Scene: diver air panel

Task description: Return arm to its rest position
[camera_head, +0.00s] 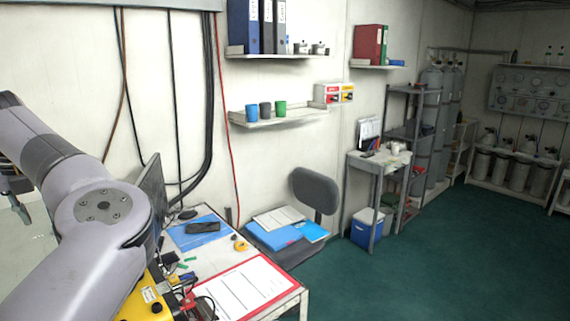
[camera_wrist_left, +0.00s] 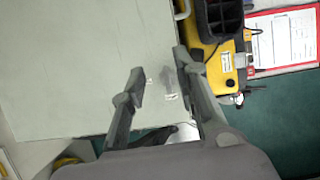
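My left arm (camera_head: 100,205) comes in from the left and fills the lower left of the head view, bent at a large grey joint above the desk. My left gripper (camera_head: 20,205) shows partly at the left edge, with its upper part behind the arm. In the left wrist view my left gripper (camera_wrist_left: 158,75) has its two dark fingers spread apart. It is open and holds nothing. A pale grey surface (camera_wrist_left: 75,65) lies beyond the fingers, with small marks between them. My right gripper is in neither view.
A yellow case (camera_head: 148,300) is partly hidden by my arm. It also shows beside the fingers in the wrist view (camera_wrist_left: 220,70). The desk holds a red-edged clipboard (camera_head: 245,290) and a monitor (camera_head: 152,190). A chair (camera_head: 315,190) stands behind. The green floor (camera_head: 430,270) at right is open.

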